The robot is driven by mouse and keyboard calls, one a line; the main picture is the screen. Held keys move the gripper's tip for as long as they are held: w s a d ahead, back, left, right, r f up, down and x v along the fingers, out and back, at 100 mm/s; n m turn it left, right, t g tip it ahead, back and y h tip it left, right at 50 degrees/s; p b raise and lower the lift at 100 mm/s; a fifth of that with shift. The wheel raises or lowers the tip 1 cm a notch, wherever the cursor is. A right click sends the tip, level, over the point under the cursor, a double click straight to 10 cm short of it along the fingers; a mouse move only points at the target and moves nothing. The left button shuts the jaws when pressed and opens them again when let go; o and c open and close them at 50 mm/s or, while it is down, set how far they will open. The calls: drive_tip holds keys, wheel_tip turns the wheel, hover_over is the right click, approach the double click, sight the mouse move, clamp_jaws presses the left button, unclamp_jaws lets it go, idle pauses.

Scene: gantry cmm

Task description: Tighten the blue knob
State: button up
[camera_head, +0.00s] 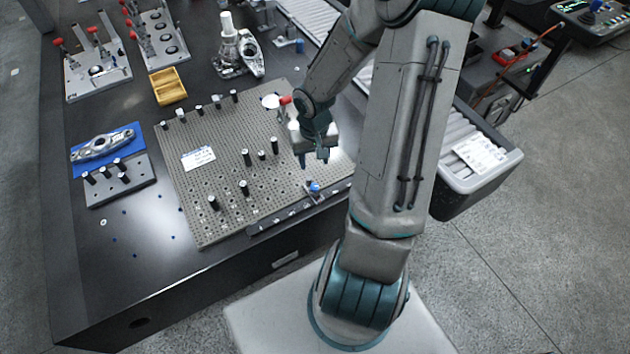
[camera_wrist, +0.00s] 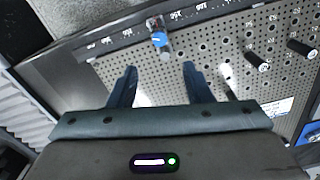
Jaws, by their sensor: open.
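The blue knob (camera_head: 315,187) sits on a small fixture at the front right edge of the perforated plate. In the wrist view the blue knob (camera_wrist: 159,40) shows ahead of the fingers, roughly centred between them and apart from them. My gripper (camera_head: 315,160) is over the plate's right part, a little behind the knob in the head view. In the wrist view my gripper (camera_wrist: 158,82) has its two fingers spread with nothing between them. The knob's lower part and its thread are too small to make out.
The perforated plate (camera_head: 232,225) carries several black pins, such as one pin (camera_head: 245,157) left of my gripper. A numbered dark rail (camera_head: 290,218) runs along its front edge.

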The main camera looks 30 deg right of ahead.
sight(315, 186)
wheel_tip(315, 186, down, 12)
drive_tip(key=shift+r+b, duration=0.25)
drive_tip(key=shift+b, duration=0.65)
clamp_jaws()
drive_tip(key=shift+d, duration=0.45)
drive_tip(key=shift+a, duration=0.3)
